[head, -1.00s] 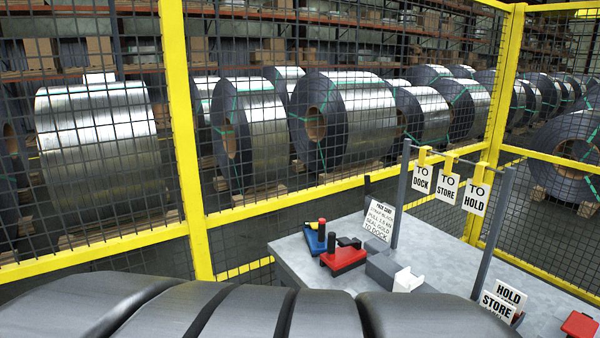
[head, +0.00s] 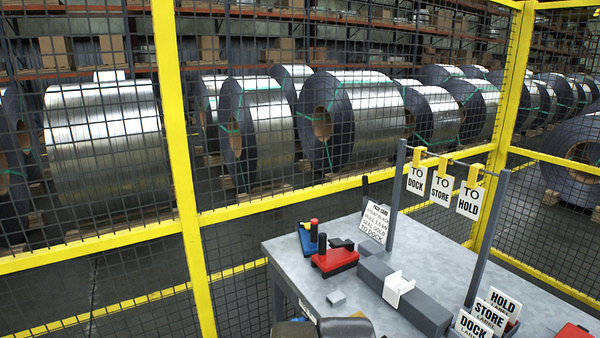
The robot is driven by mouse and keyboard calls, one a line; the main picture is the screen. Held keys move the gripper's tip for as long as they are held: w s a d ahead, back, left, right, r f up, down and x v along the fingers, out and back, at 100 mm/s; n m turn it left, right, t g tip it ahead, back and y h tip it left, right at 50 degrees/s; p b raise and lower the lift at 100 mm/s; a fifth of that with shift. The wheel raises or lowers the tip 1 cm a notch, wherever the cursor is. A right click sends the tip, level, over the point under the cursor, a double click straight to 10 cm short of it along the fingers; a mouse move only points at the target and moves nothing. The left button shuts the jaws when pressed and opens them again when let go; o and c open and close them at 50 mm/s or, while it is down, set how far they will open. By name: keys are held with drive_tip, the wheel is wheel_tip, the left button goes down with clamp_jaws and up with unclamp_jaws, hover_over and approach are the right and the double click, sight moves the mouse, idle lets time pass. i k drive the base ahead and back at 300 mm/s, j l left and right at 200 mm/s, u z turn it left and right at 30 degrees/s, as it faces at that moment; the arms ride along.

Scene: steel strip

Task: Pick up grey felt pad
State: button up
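My gripper's fingers do not show. Dark rounded shapes at the bottom edge, below the grey piece, look like part of my arm.
The bench (head: 290,262) also holds a red block tool (head: 335,262), a blue one (head: 306,240), a long grey box (head: 415,300) with a white holder (head: 397,287), and sign cards (head: 474,324). Posts carry hanging signs (head: 441,188). A yellow mesh fence (head: 185,170) stands behind.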

sight(368, 248)
drive_tip(key=u, duration=3.2)
drive_tip(key=l+z, duration=0.1)
drive_tip(key=z, duration=3.7)
drive_tip(key=i+j+z, duration=0.1)
drive_tip(key=i+j, duration=0.5)
drive_tip(key=j, duration=0.2)
drive_tip(key=i+j+z, duration=0.15)
drive_tip(key=i+j, duration=0.15)
drive_tip(key=j, duration=0.1)
